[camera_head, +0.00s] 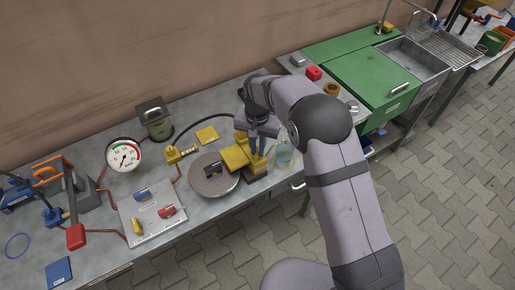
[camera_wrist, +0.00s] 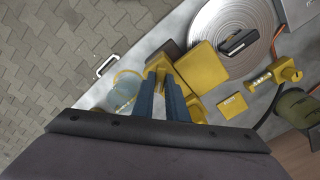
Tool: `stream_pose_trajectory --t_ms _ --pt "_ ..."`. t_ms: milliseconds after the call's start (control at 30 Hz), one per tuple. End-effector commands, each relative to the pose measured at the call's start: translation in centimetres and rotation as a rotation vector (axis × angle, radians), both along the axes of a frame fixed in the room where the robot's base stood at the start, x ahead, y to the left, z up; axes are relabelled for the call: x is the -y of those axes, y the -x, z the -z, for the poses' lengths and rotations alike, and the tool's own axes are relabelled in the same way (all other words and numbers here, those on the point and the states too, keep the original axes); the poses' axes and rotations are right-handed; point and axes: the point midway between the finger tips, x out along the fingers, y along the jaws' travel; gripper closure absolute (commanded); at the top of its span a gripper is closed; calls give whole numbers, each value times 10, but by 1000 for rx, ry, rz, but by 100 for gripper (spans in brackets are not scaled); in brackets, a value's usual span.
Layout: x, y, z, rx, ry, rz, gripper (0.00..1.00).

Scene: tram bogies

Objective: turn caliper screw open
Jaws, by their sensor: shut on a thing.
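The yellow caliper (camera_head: 236,157) sits at the right edge of a round metal brake disc (camera_head: 213,176) on the grey bench. In the wrist view the caliper (camera_wrist: 203,68) and the disc (camera_wrist: 232,24) are at the upper middle. My gripper (camera_head: 257,153) points down just right of the caliper block. In the wrist view its two blue fingers (camera_wrist: 163,77) are shut on a yellow part at the caliper's side, which I take to be the caliper screw (camera_wrist: 160,63). The fingers hide most of the screw, so its turn position cannot be told.
A clear jar (camera_head: 284,155) stands close right of my gripper. A yellow valve fitting (camera_head: 177,153), a yellow card (camera_head: 207,135), a pressure gauge (camera_head: 123,155) and a plate with coloured levers (camera_head: 153,211) are to the left. The bench's front edge is near.

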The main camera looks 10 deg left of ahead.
Motion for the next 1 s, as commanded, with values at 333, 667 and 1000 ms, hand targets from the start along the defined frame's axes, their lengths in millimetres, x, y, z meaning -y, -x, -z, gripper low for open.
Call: stream_pose_trajectory --t_ms 333,667,1000 --pt "0 0 0 0 -1 -329 100" --pt "0 0 -1 1 -1 -620 100" --pt "0 -1 -1 2 -1 -806 100"
